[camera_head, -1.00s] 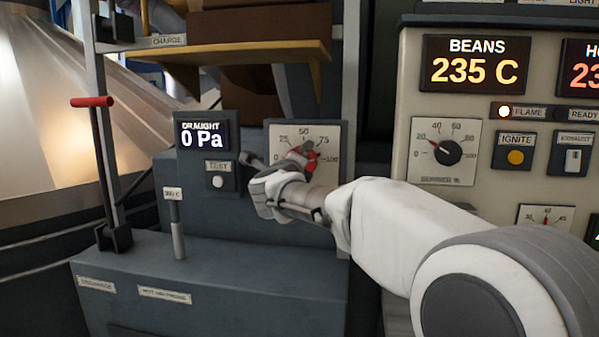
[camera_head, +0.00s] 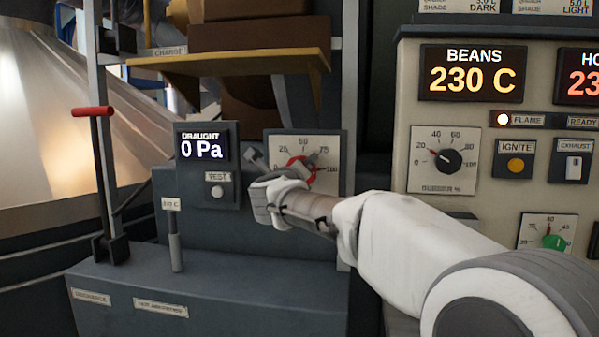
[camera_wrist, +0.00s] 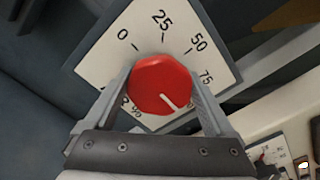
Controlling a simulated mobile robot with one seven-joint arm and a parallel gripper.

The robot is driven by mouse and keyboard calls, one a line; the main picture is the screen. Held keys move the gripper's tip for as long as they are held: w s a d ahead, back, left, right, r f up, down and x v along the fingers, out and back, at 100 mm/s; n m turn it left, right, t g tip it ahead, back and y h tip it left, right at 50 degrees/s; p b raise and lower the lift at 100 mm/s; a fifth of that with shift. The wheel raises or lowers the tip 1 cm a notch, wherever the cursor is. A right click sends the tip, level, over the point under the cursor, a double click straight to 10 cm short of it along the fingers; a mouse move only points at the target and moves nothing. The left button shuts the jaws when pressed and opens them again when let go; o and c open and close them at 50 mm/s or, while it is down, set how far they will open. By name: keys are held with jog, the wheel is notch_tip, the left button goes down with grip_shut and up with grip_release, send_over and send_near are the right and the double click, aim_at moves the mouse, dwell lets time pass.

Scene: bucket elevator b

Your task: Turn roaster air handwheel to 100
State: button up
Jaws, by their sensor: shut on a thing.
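The roaster air handwheel (camera_head: 303,165) is a red knob on a pale dial plate (camera_head: 335,150) marked from 0 to 100. In the wrist view the red handwheel (camera_wrist: 157,80) sits between my two fingers, one on each side. My gripper (camera_wrist: 160,92) is shut on it. The white pointer line on the knob points to the lower right, past the 75 mark on the 100 side. The 100 mark is hidden by a finger in the wrist view, so the exact value is unclear. In the head view my gripper (camera_head: 270,172) partly covers the wheel.
A draught display (camera_head: 202,148) left of the dial reads 0 Pa, with a test button (camera_head: 217,192) below. A lever (camera_head: 175,240) stands in front. The roaster panel (camera_head: 400,150) at right shows beans at 230 C and a black burner knob (camera_head: 447,160). A yellow shelf (camera_head: 230,60) is above.

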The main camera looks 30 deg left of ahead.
jog(key=o, duration=1.1)
jog(key=v, duration=1.7)
jog(key=shift+s, duration=0.2)
jog(key=shift+r+p, duration=0.1)
jog(key=shift+p, duration=0.2)
